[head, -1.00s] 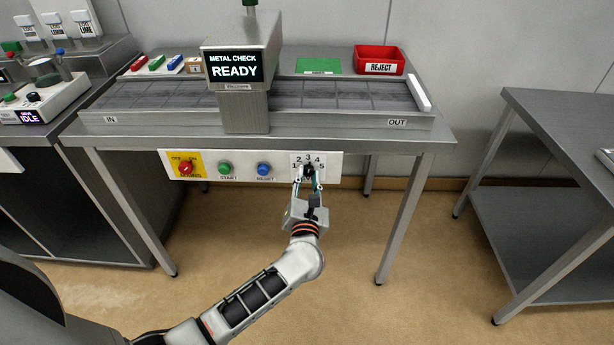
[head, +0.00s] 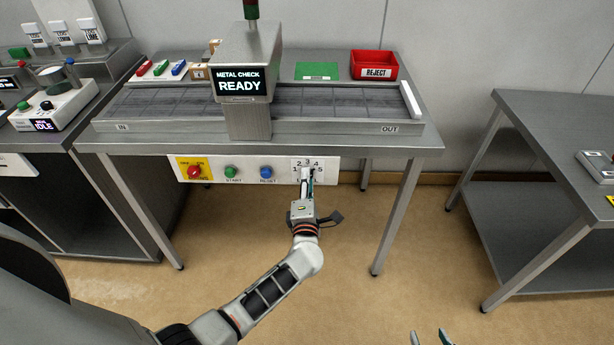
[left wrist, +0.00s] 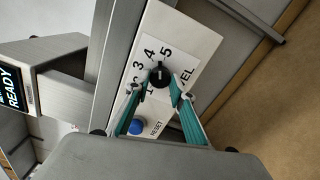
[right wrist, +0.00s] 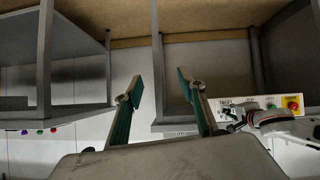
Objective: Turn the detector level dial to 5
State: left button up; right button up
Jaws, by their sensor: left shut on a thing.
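The detector level dial (left wrist: 160,74) is a black knob on a white panel (left wrist: 190,35) with the numbers 1 to 5 around it. In the left wrist view its white mark points up the picture, roughly between 4 and 5. My left gripper (left wrist: 157,92) is shut on the dial, one fingertip on each side. In the head view my left gripper (head: 307,178) covers most of the dial below the numbers. My right gripper (head: 432,337) shows only its fingertips at the bottom edge; in the right wrist view (right wrist: 160,82) it is open and empty.
On the same panel are a red knob on yellow (head: 194,172), a green START button (head: 231,172) and a blue RESET button (head: 266,172). The metal check display (head: 240,84) above reads READY. A steel table (head: 560,130) stands at right; the floor between is clear.

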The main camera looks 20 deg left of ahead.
pick_arm(q)
jog(key=shift+m+p, duration=0.85)
jog(key=shift+m, duration=0.85)
jog(key=o, duration=1.1)
jog(key=shift+o, duration=0.2)
jog(key=shift+s, duration=0.1)
jog(key=v, duration=1.2)
